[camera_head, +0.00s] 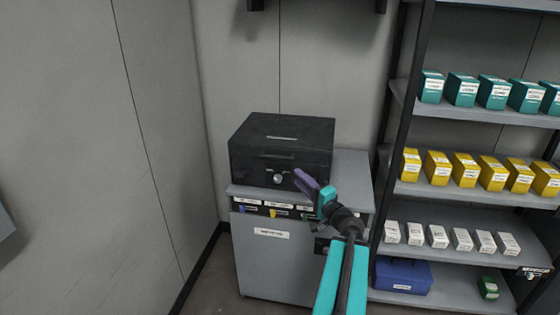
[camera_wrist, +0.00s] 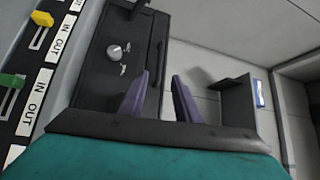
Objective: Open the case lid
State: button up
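The black case (camera_head: 282,146) stands on top of a grey cabinet with its lid shut. A silver round knob (camera_head: 278,179) is on its front, below a dark handle (camera_head: 279,156). My gripper (camera_head: 303,180) with purple fingers is at the right front of the case. In the wrist view the case front (camera_wrist: 98,82) appears turned sideways, with the knob (camera_wrist: 115,52) and the handle (camera_wrist: 155,75) visible. The two fingers (camera_wrist: 160,80) are apart with nothing between them. I cannot tell whether a finger touches the case.
The grey cabinet (camera_head: 280,262) has a row of labelled coloured sliders (camera_head: 277,213) just below its top. A shelf rack (camera_head: 470,120) with teal, yellow and white boxes stands on the right. A blue box (camera_head: 403,276) sits on its lowest shelf. Walls close in behind and left.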

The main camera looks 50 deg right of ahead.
jog(key=p+x, duration=0.1)
jog(key=x, duration=1.2)
jog(key=shift+w, duration=0.3)
grip_shut()
jog(key=shift+r, duration=0.1)
